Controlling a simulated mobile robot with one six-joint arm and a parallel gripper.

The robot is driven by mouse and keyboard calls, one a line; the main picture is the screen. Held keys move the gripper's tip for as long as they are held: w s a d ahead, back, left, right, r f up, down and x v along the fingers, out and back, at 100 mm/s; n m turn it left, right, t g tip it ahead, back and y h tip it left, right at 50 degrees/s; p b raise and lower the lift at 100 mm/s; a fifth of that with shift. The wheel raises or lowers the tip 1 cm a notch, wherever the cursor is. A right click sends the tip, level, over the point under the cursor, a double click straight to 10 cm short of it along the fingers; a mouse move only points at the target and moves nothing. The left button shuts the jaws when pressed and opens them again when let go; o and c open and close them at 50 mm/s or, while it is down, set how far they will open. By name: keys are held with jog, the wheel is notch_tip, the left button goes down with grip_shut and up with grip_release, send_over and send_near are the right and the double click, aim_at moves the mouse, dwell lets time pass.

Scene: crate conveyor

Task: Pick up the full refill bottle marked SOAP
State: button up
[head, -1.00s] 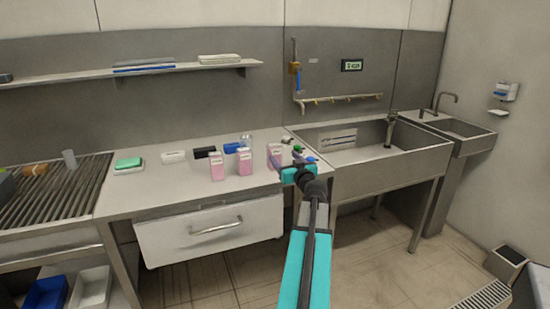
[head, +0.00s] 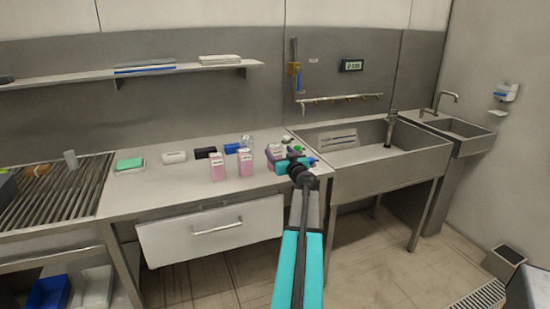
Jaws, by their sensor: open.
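Several pink bottles with pale labels stand upright on the steel counter (head: 150,205). The left pink bottle (head: 218,167) and the middle pink bottle (head: 245,162) are in clear view. A third pink bottle (head: 273,154) stands to their right, partly hidden behind my gripper (head: 280,160). The labels are too small to read, so I cannot tell which bottle is marked SOAP. My gripper is open at the counter's right end, close to the third bottle; I cannot tell whether it touches it.
Behind the bottles are a black box (head: 205,152), a blue item (head: 231,148) and a clear container (head: 246,142). A green sponge (head: 130,163) lies on a tray at left. A deep sink (head: 385,172) adjoins on the right. The counter's front left is clear.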

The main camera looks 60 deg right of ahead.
aim_at(275, 146)
jog(key=shift+x, duration=0.75)
jog(key=shift+p+x, duration=1.35)
jog(key=shift+x, duration=1.25)
jog(key=shift+s+d, duration=0.1)
jog(key=shift+c, duration=0.4)
grip_shut()
jog(key=shift+r+b, duration=0.45)
jog(key=shift+r, duration=1.05)
jog(key=shift+s+a+r, duration=0.2)
jog(key=shift+r, duration=0.05)
jog(key=r+b+v, duration=0.1)
jog(key=b+v, duration=0.3)
jog(key=v, duration=1.1)
jog(key=shift+a+r, duration=0.25)
jog(key=shift+a, duration=0.2)
